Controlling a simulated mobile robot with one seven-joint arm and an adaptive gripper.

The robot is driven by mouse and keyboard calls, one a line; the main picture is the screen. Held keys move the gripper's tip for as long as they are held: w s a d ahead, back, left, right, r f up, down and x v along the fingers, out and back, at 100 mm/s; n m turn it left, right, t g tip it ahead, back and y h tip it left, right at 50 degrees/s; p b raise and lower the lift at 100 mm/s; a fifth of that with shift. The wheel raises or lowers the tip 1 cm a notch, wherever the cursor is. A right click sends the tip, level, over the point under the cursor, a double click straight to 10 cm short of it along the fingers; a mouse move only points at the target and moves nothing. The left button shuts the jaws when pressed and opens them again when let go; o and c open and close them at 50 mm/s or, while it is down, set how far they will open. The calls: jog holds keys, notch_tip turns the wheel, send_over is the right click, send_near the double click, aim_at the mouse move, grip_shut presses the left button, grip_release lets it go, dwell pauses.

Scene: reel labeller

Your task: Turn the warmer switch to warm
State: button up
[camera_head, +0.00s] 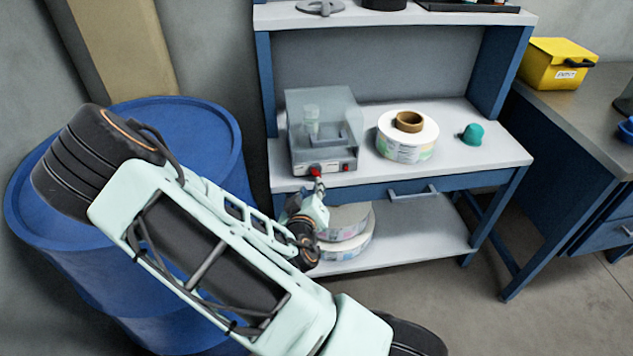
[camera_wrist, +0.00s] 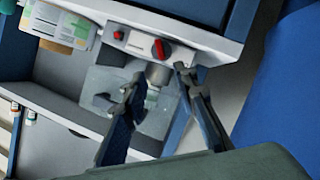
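A grey machine with a see-through cover (camera_head: 308,110) stands at the left of the bench top. Its front panel bears a red knob (camera_head: 316,171), which appears to be the warmer switch; any marks around it are too small to read. In the wrist view the red knob (camera_wrist: 160,48) is in front of my gripper (camera_wrist: 159,75), between the lines of the two fingers. The fingers are spread apart and hold nothing. In the head view my gripper (camera_head: 319,184) is just below and in front of the knob; contact cannot be told.
A smaller red button (camera_wrist: 118,35) is on the same panel. A label reel (camera_head: 405,150) and a teal knob-like object (camera_head: 473,134) stand to the right on the bench. More reels (camera_head: 345,240) lie on the lower shelf. A blue drum (camera_head: 215,130) stands close at left.

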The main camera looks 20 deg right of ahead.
aim_at(314, 173)
jog(key=b+x, duration=0.1)
jog(key=x, duration=1)
jog(key=shift+a, duration=0.15)
grip_shut()
